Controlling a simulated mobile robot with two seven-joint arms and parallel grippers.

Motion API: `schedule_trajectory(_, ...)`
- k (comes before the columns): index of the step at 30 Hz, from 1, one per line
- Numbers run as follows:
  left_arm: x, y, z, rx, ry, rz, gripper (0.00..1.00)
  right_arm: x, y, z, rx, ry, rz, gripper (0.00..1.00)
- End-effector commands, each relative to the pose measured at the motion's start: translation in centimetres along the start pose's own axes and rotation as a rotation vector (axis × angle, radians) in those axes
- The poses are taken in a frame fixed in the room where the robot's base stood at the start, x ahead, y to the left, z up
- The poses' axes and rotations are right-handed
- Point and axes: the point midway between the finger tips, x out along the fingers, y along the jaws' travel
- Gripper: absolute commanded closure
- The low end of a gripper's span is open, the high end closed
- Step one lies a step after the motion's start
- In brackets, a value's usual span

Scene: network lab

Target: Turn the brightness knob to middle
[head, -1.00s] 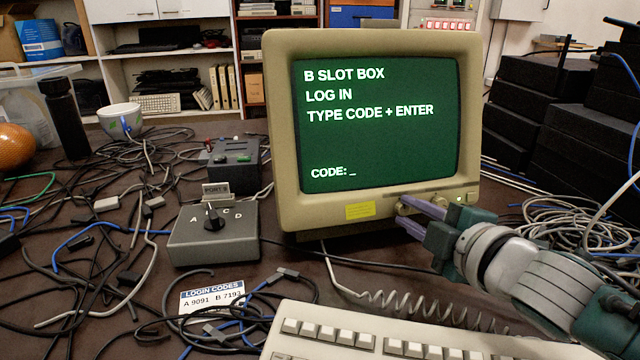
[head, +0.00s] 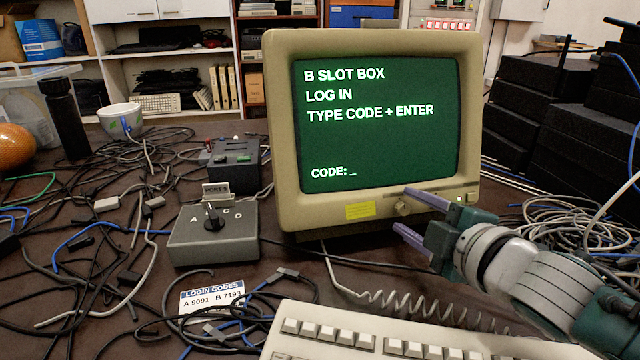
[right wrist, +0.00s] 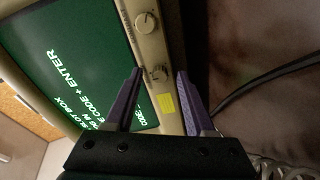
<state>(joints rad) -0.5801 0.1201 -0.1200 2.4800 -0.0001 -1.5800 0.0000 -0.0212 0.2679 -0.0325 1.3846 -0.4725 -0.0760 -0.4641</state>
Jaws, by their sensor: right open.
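The beige monitor (head: 290,205) has a small round knob (head: 402,207) on its lower front, right of a yellow sticker (head: 360,211). The right wrist view shows this knob (right wrist: 159,73) and a second knob (right wrist: 145,22) farther along the panel. The small print beside them is too blurred to tell which is brightness. My right gripper (head: 402,209) is open, with one purple finger above and one below the first knob in the head view. In the right wrist view the knob lies between the fingertips (right wrist: 160,71); contact cannot be told. My left gripper is not in view.
A keyboard (head: 400,345) lies in front of the monitor. A grey switch box (head: 213,245) and a login code card (head: 212,297) are to the left. Loose cables cover much of the table, with a coil (head: 575,225) at right beside black boxes (head: 580,150).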

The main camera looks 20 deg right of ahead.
Motion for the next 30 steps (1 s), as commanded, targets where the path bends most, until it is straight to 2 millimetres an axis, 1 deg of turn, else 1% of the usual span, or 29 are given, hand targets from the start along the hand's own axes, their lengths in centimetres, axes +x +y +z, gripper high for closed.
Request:
schedule_trajectory(5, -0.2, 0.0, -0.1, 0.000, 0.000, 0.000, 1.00, -0.3, 0.0, 0.0, 0.000, 0.000, -0.001, 0.45)
schedule_trajectory(8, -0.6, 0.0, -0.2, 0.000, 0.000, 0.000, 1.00, -1.4, 0.1, -0.1, 0.000, 0.000, -0.002, 0.45)
schedule_trajectory(15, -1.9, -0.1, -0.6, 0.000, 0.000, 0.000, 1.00, -5.9, 0.1, 0.0, 0.001, -0.002, -0.003, 0.45)
schedule_trajectory(18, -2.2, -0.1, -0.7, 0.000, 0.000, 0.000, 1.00, -7.6, 0.1, -0.1, 0.000, -0.001, -0.002, 0.45)
schedule_trajectory(21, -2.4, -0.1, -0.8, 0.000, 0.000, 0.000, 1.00, -8.9, 0.0, 0.0, 0.000, -0.001, -0.002, 0.45)
schedule_trajectory(25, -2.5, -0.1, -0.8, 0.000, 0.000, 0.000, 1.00, -9.8, 0.0, 0.0, 0.000, -0.001, -0.001, 0.45)
schedule_trajectory(30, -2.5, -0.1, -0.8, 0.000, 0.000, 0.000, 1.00, -10.0, 0.0, 0.0, 0.000, 0.000, 0.000, 0.45)
